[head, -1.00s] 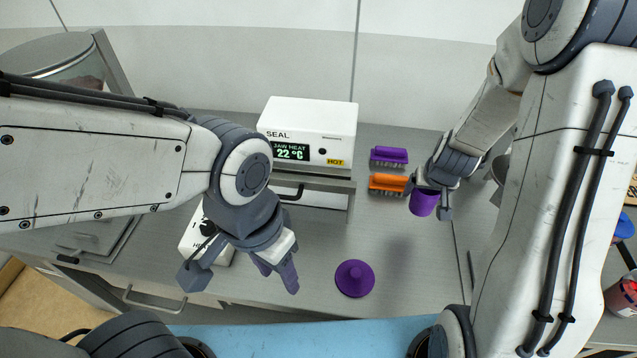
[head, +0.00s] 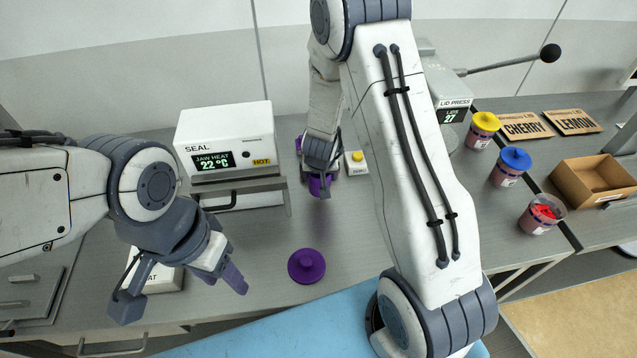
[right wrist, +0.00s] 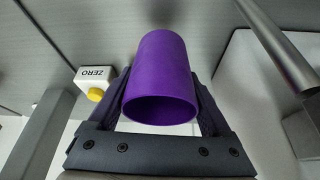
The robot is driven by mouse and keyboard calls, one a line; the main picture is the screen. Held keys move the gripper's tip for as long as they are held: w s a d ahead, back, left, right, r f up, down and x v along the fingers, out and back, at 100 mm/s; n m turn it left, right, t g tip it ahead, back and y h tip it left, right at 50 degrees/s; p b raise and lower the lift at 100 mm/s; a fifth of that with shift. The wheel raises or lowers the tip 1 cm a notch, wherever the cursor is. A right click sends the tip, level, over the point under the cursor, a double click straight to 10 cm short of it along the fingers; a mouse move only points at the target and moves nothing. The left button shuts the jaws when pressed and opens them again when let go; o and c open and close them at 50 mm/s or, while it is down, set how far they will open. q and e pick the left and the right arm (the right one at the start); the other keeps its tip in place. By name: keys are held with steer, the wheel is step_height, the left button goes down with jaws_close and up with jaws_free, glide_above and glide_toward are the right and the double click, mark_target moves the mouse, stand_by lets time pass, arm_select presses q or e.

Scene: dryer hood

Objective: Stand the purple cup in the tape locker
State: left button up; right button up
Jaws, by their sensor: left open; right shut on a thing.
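The purple cup (head: 318,187) is held by my right gripper (head: 322,190), partly hidden behind its fingers in the head view. In the right wrist view the cup (right wrist: 161,80) sits between both fingers, its open rim facing the camera. The cup appears to be held above the grey worktop. My left gripper (head: 181,293) is open and empty, over the front left of the worktop. I cannot pick out a tape locker in these frames.
A white SEAL box (head: 228,140) reading 22 °C stands at the back. A purple knobbed disc (head: 306,266) lies in front. A ZERO box (head: 356,163) is right of the cup. Jars, a lid press (head: 447,100) and a cardboard box (head: 592,182) stand at right.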

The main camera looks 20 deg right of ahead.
mark_target(319, 185)
steer(key=shift+f+b, duration=0.55)
steer(key=shift+f, duration=1.45)
steer(key=shift+f, duration=0.15)
steer(key=o, duration=1.2)
